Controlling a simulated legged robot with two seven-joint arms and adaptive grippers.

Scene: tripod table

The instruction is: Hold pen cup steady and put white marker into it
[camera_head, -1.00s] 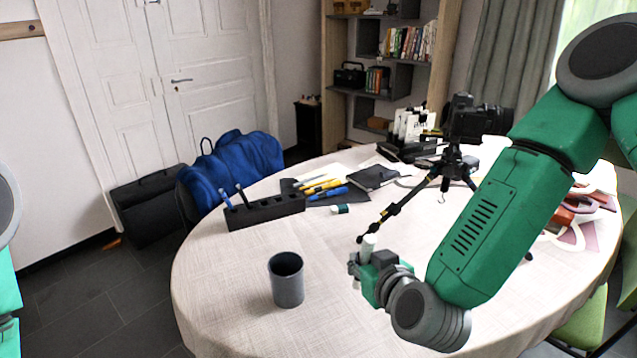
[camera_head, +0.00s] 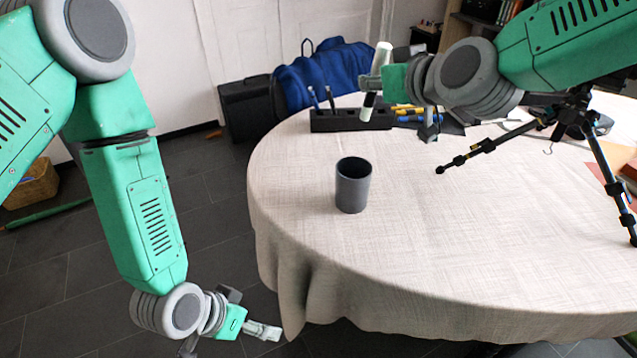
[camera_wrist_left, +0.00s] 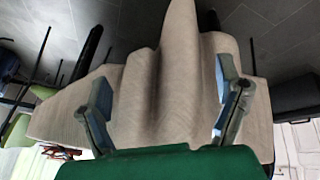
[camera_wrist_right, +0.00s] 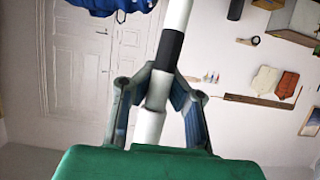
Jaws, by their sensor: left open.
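The grey pen cup (camera_head: 353,190) stands upright on the cloth-covered table, its dark opening facing up; I cannot see to its bottom. My right gripper (camera_head: 374,84) is raised above and behind the cup, shut on the white marker (camera_head: 383,56). The marker is near upright, slightly tilted, and clear of the cup. In the right wrist view the marker (camera_wrist_right: 172,52) shows a black band and passes between the fingers. My left gripper (camera_head: 266,331) is open and empty, low and left of the cup, by the hanging tablecloth. The left wrist view shows its spread fingers (camera_wrist_left: 163,95) facing the cloth.
A black pen block (camera_head: 335,120) stands at the table's back left, with blue and yellow markers (camera_head: 407,115) to its right. A tripod (camera_head: 492,143) spreads its legs on the right. The cloth around the cup is clear.

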